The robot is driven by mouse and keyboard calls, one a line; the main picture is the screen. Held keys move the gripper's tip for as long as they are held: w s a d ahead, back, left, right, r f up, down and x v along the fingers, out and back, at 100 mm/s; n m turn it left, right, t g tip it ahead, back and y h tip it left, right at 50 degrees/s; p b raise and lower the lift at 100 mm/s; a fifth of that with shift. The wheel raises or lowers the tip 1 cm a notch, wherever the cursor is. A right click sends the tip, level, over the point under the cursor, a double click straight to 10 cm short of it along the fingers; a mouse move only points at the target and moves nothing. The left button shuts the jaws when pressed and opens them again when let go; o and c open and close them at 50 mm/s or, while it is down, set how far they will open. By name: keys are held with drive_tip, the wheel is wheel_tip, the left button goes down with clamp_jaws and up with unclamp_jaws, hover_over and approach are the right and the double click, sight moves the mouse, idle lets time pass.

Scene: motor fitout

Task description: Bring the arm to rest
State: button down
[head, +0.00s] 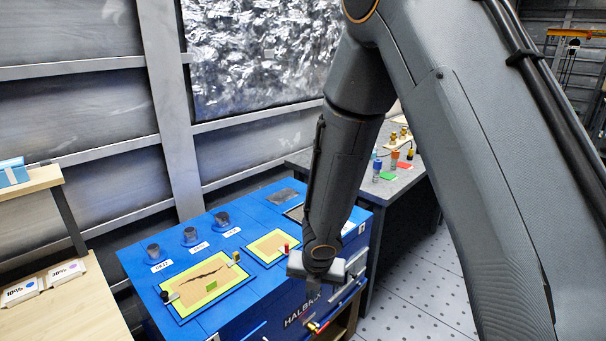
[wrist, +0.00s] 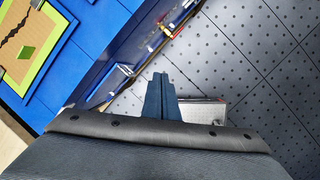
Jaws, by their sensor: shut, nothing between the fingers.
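My gripper (wrist: 160,78) is shut and empty in the wrist view, its fingertips together over the grey dotted floor beside the blue workbench (wrist: 78,55). In the head view my gripper (head: 318,283) hangs at the end of my arm, in front of the right part of the blue workbench (head: 225,316). My arm comes down from the upper right and hides part of the bench's right end. The fingertips are too small to make out in the head view.
Yellow-green framed boards (head: 178,311) lie on the blue bench, with several dark cups (head: 190,236) behind. A grey table (head: 410,175) with coloured parts stands behind my arm. A wooden shelf (head: 95,310) stands at left. Open floor (head: 420,290) lies to the right.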

drive_tip(key=s+d+r+m+h, duration=0.1)
drive_tip(key=d+r+m, duration=0.4)
drive_tip(key=d+m, duration=0.4)
drive_tip(key=s+d+r+m+b, duration=0.1)
drive_tip(key=s+m, duration=0.3)
drive_tip(key=m, duration=0.4)
drive_tip(key=s+d+r+m+g, duration=0.1)
drive_tip(key=s+d+r+m, duration=0.2)
drive_tip(key=m, duration=0.5)
drive_tip(key=s+d+r+m+g+b, duration=0.1)
drive_tip(key=s+d+m, duration=0.3)
drive_tip(key=m, duration=0.5)
drive_tip(key=shift+s+d+r+b, duration=0.3)
drive_tip(key=shift+s+r, duration=0.55)
drive_tip(key=shift+s, duration=0.25)
